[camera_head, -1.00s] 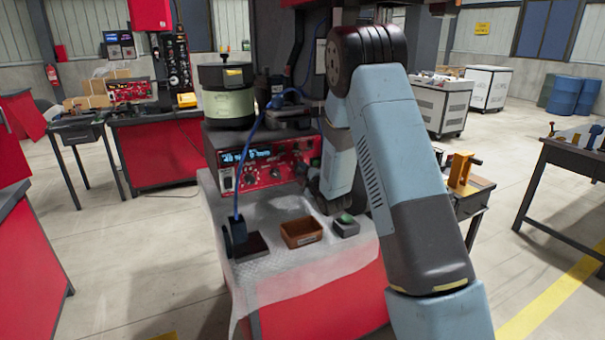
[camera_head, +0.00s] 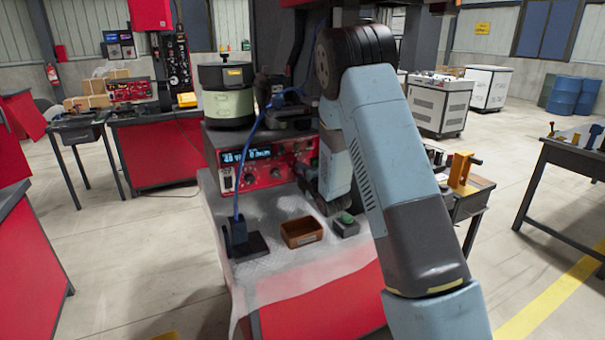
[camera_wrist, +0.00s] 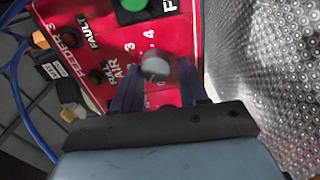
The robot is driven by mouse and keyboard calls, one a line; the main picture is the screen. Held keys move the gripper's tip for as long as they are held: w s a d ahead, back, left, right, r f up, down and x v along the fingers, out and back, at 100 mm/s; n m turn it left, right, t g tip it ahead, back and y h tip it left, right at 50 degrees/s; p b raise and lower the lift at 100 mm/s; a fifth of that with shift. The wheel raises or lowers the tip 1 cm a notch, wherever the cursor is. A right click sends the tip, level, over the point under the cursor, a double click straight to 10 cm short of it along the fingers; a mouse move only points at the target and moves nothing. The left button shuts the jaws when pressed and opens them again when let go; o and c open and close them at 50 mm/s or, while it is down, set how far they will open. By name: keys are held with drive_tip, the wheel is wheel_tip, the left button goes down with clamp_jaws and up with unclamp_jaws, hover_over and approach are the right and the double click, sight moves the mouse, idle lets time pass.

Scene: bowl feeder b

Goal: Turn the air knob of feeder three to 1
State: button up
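A blue cable (camera_head: 252,135) runs down to a dark block (camera_head: 238,232) on the bench. A brown tray (camera_head: 301,232) and a green-button box (camera_head: 346,224) sit in front of the panel. A textured metal surface (camera_wrist: 265,80) lies right of the panel in the wrist view.

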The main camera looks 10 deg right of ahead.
drive_tip(key=o, duration=0.4)
drive_tip(key=shift+c, duration=0.2)
drive_tip(key=shift+d, duration=0.1)
drive_tip(key=v, duration=1.3)
drive_tip(key=shift+s, duration=0.3)
drive_tip(key=shift+r, duration=0.1)
